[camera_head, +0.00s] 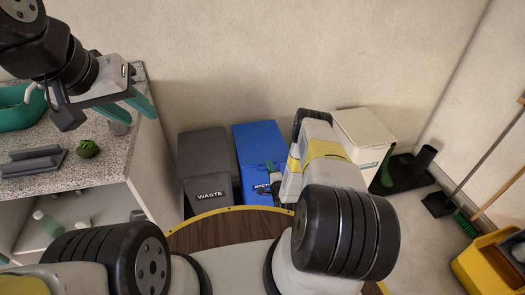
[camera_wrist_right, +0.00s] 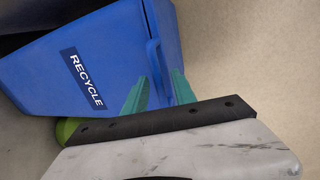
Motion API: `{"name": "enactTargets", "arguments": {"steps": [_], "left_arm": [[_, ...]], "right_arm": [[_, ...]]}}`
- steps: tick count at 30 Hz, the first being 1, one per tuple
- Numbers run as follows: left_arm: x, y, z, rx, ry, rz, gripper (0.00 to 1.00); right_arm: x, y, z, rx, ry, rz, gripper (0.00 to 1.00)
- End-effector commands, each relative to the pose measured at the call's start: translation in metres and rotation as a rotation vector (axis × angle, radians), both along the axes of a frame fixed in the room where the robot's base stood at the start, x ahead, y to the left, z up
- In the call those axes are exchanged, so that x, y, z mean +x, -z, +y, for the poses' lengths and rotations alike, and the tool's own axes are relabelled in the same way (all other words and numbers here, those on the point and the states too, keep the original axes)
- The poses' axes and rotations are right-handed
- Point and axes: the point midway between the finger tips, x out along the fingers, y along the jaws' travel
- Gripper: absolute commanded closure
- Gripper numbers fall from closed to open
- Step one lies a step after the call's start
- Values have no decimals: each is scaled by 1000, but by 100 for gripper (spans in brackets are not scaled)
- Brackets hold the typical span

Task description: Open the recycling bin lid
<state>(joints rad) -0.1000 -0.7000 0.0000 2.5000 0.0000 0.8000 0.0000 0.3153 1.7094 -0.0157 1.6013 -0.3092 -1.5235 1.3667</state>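The blue recycling bin (camera_head: 256,139) stands against the back wall, and its lid looks closed. In the right wrist view the bin (camera_wrist_right: 75,40) shows its RECYCLE label and a blue handle (camera_wrist_right: 152,55) along one edge. My right gripper (camera_wrist_right: 158,92) has its two teal fingers apart, close to the bin's edge by the handle; I cannot tell if they touch it. In the head view my right arm partly hides the bin's front and most of this gripper. My left gripper (camera_head: 131,107) is raised at upper left, its teal fingers apart and empty.
A grey WASTE bin (camera_head: 203,150) stands left of the blue one, and a white bin (camera_head: 366,128) to its right. A granite counter (camera_head: 105,165) is at left. A yellow bucket (camera_head: 490,265) and long handles stand at right.

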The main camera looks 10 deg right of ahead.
Motion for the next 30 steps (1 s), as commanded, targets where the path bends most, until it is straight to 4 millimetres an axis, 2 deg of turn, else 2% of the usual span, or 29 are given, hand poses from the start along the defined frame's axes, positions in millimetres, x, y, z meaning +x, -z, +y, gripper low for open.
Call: {"name": "enactTargets", "arguments": {"steps": [6, 11, 12, 30], "left_arm": [[0, 0, 0, 0, 0, 0, 64], [0, 0, 0, 0, 0, 0, 64], [0, 0, 0, 0, 0, 0, 64], [0, 0, 0, 0, 0, 0, 64]], "right_arm": [[0, 0, 0, 0, 0, 1, 68], [0, 0, 0, 0, 0, 1, 97], [0, 0, 0, 0, 0, 1, 100], [0, 0, 0, 0, 0, 1, 100]]}}
